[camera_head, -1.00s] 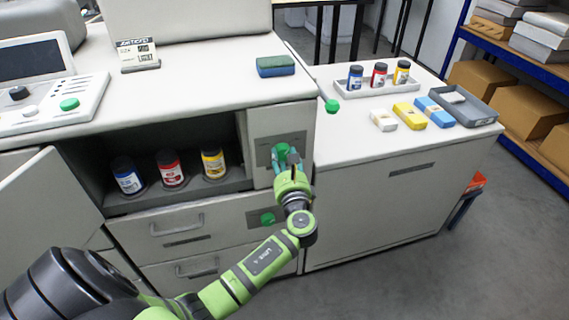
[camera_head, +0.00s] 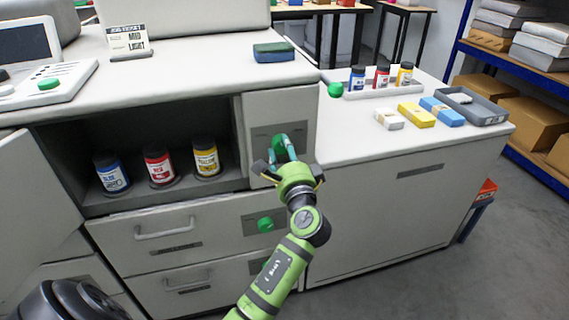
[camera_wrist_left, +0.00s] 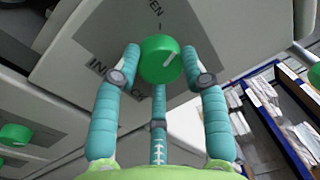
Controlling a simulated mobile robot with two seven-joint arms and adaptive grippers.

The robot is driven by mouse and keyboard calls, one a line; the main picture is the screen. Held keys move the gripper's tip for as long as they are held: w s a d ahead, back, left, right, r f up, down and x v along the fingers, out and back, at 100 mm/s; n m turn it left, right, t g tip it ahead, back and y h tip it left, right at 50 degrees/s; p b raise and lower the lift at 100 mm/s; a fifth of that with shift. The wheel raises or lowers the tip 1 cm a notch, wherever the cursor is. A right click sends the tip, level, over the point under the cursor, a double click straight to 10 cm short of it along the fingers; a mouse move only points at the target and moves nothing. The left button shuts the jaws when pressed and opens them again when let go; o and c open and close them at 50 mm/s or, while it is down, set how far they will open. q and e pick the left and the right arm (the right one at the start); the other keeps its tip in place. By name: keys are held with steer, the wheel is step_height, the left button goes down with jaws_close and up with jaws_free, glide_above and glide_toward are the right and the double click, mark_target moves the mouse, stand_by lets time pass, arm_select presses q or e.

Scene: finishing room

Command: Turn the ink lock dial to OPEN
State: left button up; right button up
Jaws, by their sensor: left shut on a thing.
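The ink lock dial (camera_head: 278,143) is a green round knob on a grey plate on the panel right of the open ink compartment. In the left wrist view the dial (camera_wrist_left: 158,58) shows a white pointer line slanting to the lower left. Printed lettering ending in "EN" lies above it, and a partly covered label lies lower left. My left gripper (camera_head: 284,152) has its teal fingers closed around the dial; in the wrist view its fingertips (camera_wrist_left: 160,78) sit at the dial's sides and below. My right gripper is not in view.
Blue, red and yellow ink jars (camera_head: 158,168) stand in the open compartment. Other green knobs sit on a drawer (camera_head: 265,224) below and on the counter edge (camera_head: 335,90). A side counter with a jar tray (camera_head: 420,88) is at right. Open floor lies front right.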

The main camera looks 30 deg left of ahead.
arm_select(q)
steer(key=n+y+b, duration=0.1)
steer(key=n+b, duration=0.2)
steer(key=n, duration=0.1)
steer(key=shift+a+g+b, duration=0.15)
steer(key=shift+g+b, duration=0.15)
steer(key=shift+b, duration=0.05)
steer(key=shift+n+b, duration=0.9)
steer(key=shift+n, duration=0.1)
steer(key=shift+n+b, duration=0.45)
steer(key=shift+n, duration=0.05)
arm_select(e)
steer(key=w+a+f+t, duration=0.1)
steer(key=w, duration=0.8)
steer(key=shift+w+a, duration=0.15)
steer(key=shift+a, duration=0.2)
arm_select(q)
steer(key=o, duration=1.1)
steer(key=shift+s, duration=0.1)
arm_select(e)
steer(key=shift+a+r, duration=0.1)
arm_select(q)
steer(key=shift+o, duration=0.2)
steer(key=shift+r, duration=0.1)
step_height(320, 180, up, 10)
steer(key=shift+f, duration=0.1)
